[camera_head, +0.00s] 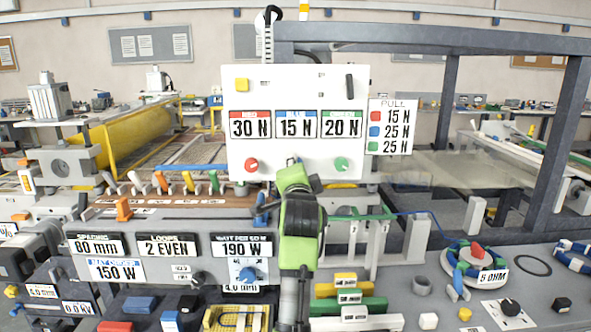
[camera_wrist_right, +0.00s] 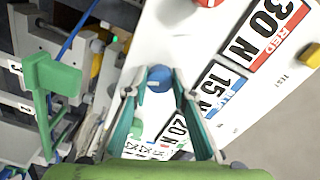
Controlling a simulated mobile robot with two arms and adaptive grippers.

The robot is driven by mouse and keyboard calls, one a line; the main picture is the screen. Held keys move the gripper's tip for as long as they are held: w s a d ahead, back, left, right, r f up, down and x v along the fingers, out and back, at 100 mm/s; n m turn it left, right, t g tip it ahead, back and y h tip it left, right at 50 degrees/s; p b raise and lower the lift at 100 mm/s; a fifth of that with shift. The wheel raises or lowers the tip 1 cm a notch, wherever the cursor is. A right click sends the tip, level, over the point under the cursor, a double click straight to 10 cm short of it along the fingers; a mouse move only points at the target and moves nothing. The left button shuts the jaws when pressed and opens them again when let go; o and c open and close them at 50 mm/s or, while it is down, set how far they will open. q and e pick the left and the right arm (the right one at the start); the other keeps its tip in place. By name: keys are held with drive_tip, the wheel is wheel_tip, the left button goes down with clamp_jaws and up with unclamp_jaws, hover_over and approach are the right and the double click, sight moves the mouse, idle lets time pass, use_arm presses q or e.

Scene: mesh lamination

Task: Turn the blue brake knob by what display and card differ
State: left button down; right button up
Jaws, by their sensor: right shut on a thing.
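A white panel (camera_head: 296,80) shows three displays: red 30 N (camera_head: 250,125), blue 15 N (camera_head: 296,125) and green 20 N (camera_head: 341,125). A card (camera_head: 393,128) headed PULL beside it reads red 15 N, blue 25 N, green 25 N. The blue brake knob (camera_wrist_right: 159,78) shows between the fingertips of my right gripper (camera_wrist_right: 160,86), which is shut on it. In the head view my right gripper (camera_head: 293,166) covers the blue knob below its display. My left gripper is in neither view.
The red knob (camera_head: 251,165) and green knob (camera_head: 341,164) flank my right gripper on the panel. A separate blue dial (camera_head: 248,274) sits on the lower console under a 190 W label. Several blocks and a yellow tray crowd the bench below.

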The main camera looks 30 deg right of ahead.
drive_tip(key=shift+f+m, duration=0.15)
drive_tip(key=shift+m, duration=0.15)
idle(0.4)
drive_tip(key=o, duration=1.1)
